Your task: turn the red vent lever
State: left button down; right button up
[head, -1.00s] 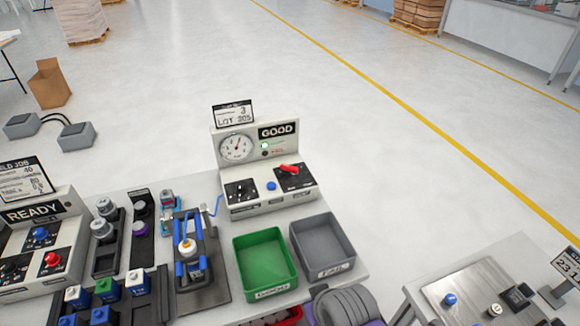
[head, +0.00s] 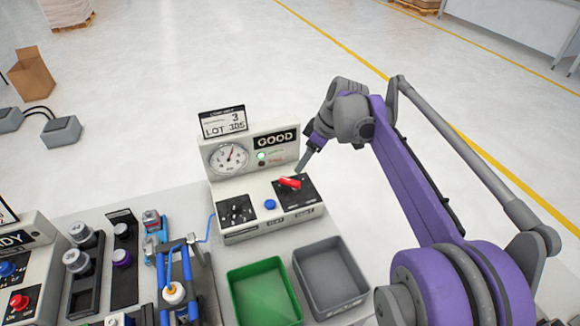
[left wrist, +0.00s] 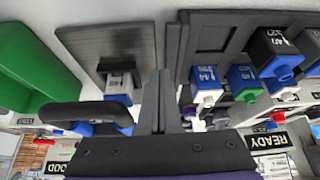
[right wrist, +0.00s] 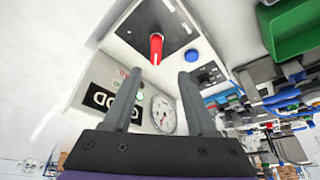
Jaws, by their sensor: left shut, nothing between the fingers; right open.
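The red vent lever (head: 290,183) sits on a black plate at the right of the white tester box (head: 240,230). In the right wrist view the lever (right wrist: 156,48) stands out from its plate, ahead of and between the two fingers. My right gripper (head: 302,168) is just above and behind the lever in the head view. In the right wrist view my right gripper (right wrist: 160,78) is open and empty, apart from the lever. My left gripper (left wrist: 157,85) is shut and empty in the left wrist view, over the bench fixtures. It is not visible in the head view.
The box carries a dial gauge (head: 229,158), a GOOD sign (head: 275,140), a blue button (head: 270,204) and a black knob plate (head: 236,211). A green bin (head: 265,292) and a grey bin (head: 330,280) stand in front. A blue clamp fixture (head: 174,270) is to the left.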

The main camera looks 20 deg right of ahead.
aim_at(290, 180)
jog(key=x, duration=1)
jog(key=shift+w+d+f, duration=0.15)
jog(key=shift+w+f, duration=0.05)
jog(key=shift+w, duration=0.2)
grip_shut()
